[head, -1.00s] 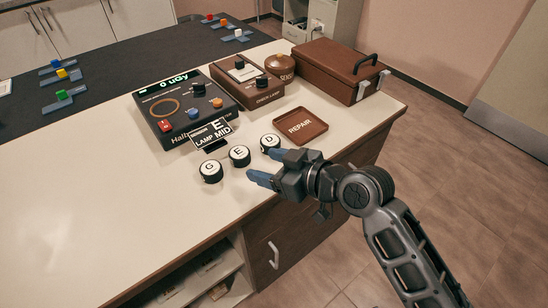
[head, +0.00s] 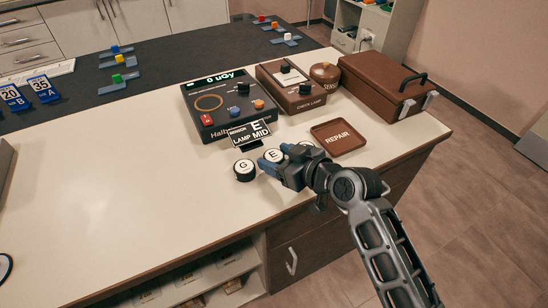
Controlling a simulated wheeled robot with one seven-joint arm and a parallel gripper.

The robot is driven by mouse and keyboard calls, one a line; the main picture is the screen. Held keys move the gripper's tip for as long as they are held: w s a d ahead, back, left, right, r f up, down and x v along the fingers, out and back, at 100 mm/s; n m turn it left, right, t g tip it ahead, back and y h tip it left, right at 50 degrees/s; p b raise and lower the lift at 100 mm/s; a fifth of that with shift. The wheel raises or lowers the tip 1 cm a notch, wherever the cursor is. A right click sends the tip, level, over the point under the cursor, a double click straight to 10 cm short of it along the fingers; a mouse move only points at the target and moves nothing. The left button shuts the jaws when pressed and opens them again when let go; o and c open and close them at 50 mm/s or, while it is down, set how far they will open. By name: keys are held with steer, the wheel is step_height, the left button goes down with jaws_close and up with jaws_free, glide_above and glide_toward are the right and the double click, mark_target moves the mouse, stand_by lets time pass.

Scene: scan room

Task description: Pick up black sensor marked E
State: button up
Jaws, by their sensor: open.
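The black sensor marked E (head: 273,155) stands on the pale counter with its white lettered top facing up. My gripper (head: 277,161) is open, with its blue fingers right at E; one finger covers part of E's near side. I cannot tell whether the fingers touch it. The black sensor marked G (head: 244,171) stands just left of the gripper. The sensor that showed D is mostly hidden behind my gripper. A small sign (head: 250,134) behind them reads sensor E, lamp MID.
A dark meter box (head: 222,104) reading 0 uGy, a brown check lamp box (head: 297,88) and a brown lidded case (head: 385,85) stand behind. A brown REPAIR tray (head: 338,138) lies right of the gripper.

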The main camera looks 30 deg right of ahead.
steer(key=c, duration=0.9)
steer(key=shift+o, duration=0.2)
steer(key=shift+r, duration=0.15)
